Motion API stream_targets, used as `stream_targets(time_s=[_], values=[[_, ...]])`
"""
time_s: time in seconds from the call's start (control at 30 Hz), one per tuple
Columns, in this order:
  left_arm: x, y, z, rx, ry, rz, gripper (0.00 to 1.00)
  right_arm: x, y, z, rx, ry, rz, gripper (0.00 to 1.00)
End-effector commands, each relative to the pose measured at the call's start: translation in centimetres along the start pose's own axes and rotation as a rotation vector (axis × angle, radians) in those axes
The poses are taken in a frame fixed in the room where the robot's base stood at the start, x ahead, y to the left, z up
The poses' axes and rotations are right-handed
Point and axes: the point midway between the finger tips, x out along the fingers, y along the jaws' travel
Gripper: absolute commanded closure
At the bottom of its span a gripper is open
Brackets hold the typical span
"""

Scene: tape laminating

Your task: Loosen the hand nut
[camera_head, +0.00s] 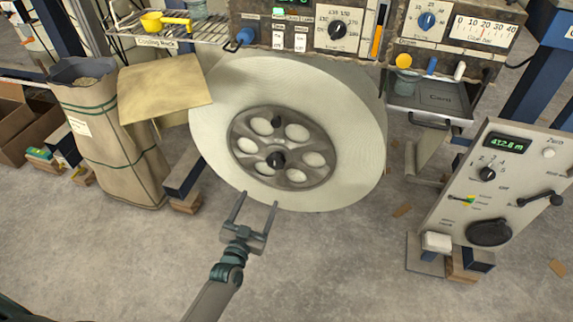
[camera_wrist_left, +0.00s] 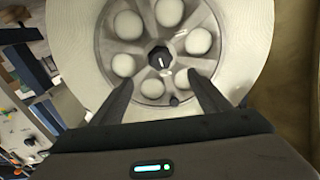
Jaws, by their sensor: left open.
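The hand nut (camera_head: 276,160) is a dark knob at the centre of the grey metal hub (camera_head: 317,143), which has several round holes. The hub sits in the face of a large pale roll (camera_head: 360,150). In the left wrist view the hand nut (camera_wrist_left: 160,57) is a black knob with a light mark, framed between the fingers. My left gripper (camera_head: 259,199) is open and empty, with its fingers pointing up toward the roll's lower edge in the head view. The fingers appear apart from the nut. My right gripper is not in view.
A control panel (camera_head: 465,215) with a crank handle stands at right. A paper sack (camera_head: 100,140) and a tan sheet (camera_head: 165,88) are at left. Shelves and instrument panels hang above the roll. The floor (camera_head: 330,260) in front is mostly clear.

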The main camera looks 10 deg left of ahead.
Motion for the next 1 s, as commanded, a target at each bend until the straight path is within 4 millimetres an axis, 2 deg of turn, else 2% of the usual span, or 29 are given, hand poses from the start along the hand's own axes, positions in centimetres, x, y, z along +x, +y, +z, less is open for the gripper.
stream_targets(time_s=[0.27, 0.47, 0.77, 1.0], values=[[0.3, 0.0, 0.0, 0.0, 0.0, 0.001, 0.3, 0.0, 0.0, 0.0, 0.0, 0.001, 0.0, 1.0], [1.7, 0.1, 0.1, 0.001, -0.001, 0.002, 0.3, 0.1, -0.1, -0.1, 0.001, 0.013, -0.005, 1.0], [6.4, 0.1, 0.0, 0.0, 0.001, 0.002, 0.3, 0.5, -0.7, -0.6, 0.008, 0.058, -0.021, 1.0], [10.7, 0.1, 0.1, 0.0, 0.001, 0.002, 0.3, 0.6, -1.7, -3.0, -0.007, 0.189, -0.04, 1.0]])
